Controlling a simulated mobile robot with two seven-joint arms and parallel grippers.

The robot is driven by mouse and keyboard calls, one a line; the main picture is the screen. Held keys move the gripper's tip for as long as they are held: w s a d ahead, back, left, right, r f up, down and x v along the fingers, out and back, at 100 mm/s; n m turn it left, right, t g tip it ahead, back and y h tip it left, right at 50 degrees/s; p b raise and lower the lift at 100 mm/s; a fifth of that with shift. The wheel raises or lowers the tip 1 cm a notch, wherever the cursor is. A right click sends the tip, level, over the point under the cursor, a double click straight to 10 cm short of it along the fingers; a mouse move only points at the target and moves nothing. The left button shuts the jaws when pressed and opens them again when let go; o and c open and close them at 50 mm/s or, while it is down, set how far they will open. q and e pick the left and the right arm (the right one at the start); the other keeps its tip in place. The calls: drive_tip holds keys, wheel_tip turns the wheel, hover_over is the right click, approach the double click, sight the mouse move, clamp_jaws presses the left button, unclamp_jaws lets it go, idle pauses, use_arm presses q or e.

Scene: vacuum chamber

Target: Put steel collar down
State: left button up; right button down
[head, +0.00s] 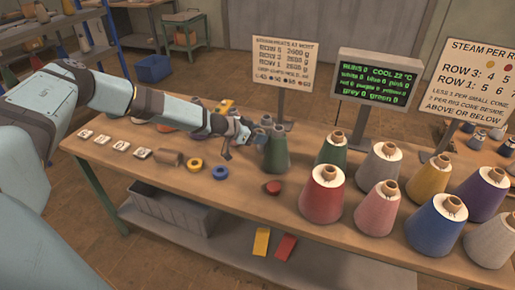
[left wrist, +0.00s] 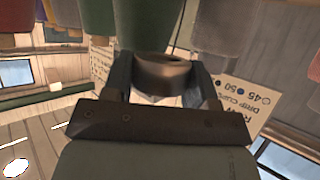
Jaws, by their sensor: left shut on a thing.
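My left gripper (head: 256,130) reaches over the table from the left, beside the upper part of a dark green cone (head: 276,155). In the head view the collar is too small to tell apart from the fingers. My right gripper is in neither view.
Several cones of yarn, including a red one (head: 322,195), crowd the table's right side. A yellow ring (head: 195,164), a blue ring (head: 220,174) and a red piece (head: 273,187) lie nearer the front. A sign (head: 285,62) and a screen (head: 375,83) stand behind.

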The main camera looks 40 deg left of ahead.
use_arm(q)
wheel_tip(320, 180, down, 5)
idle(0.4)
drive_tip(key=shift+f+b, duration=0.6)
drive_tip(key=o, duration=1)
drive_tip(key=shift+o, duration=0.2)
